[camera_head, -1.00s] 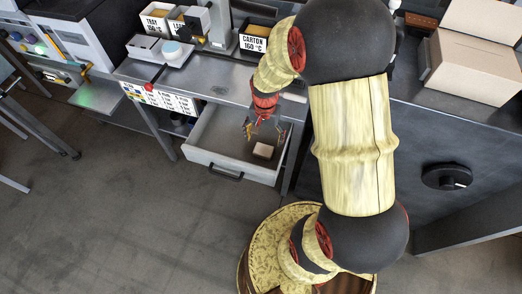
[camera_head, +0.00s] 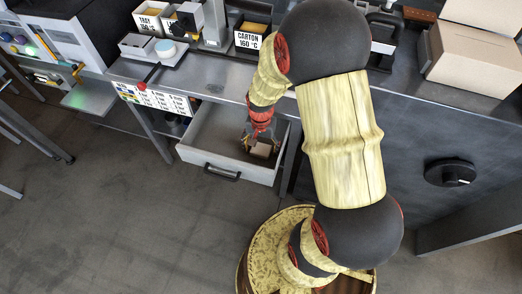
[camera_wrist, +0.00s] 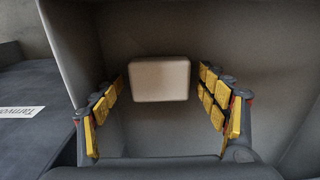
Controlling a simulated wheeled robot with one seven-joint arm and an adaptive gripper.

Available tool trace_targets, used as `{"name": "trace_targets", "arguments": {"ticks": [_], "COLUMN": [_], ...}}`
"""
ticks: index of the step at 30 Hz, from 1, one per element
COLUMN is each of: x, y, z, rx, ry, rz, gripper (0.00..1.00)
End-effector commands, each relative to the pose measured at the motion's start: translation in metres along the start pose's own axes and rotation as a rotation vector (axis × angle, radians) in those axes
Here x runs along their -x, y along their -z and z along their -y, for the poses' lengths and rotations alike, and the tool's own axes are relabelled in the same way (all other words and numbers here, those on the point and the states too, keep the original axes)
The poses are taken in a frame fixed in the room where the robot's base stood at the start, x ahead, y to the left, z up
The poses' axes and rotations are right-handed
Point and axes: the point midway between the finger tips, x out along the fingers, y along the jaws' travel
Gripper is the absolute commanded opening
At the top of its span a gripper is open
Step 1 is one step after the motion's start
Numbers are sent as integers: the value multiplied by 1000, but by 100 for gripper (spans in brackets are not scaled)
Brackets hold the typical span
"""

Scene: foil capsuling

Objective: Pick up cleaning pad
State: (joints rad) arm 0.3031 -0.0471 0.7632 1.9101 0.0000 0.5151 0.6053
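The cleaning pad (camera_wrist: 159,79) is a small tan block with rounded edges. In the wrist view it lies on the floor of the open drawer, between and beyond the finger pads. My gripper (camera_wrist: 163,108) is open, with yellow-padded fingers to the left and right of the pad, and a gap shows on both sides. In the head view my gripper (camera_head: 262,138) reaches down into the drawer (camera_head: 200,146) over the pad (camera_head: 262,150), which it partly covers.
The drawer walls (camera_wrist: 75,50) stand close around my fingers. Above the drawer is a metal worktop (camera_head: 190,78) with labelled bins (camera_head: 252,38) and a white tray with a round blue-topped item (camera_head: 166,48). A cardboard box (camera_head: 470,65) stands at the right.

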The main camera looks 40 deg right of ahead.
Motion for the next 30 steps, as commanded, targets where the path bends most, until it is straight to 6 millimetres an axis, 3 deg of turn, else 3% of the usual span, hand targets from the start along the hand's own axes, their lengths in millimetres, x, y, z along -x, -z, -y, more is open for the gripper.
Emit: {"name": "trace_targets", "arguments": {"ticks": [21,30], "x": [0,2], "y": [0,0], "z": [0,0], "rx": [0,0], "ry": [0,0], "rz": [0,0], "gripper": [31,31]}}
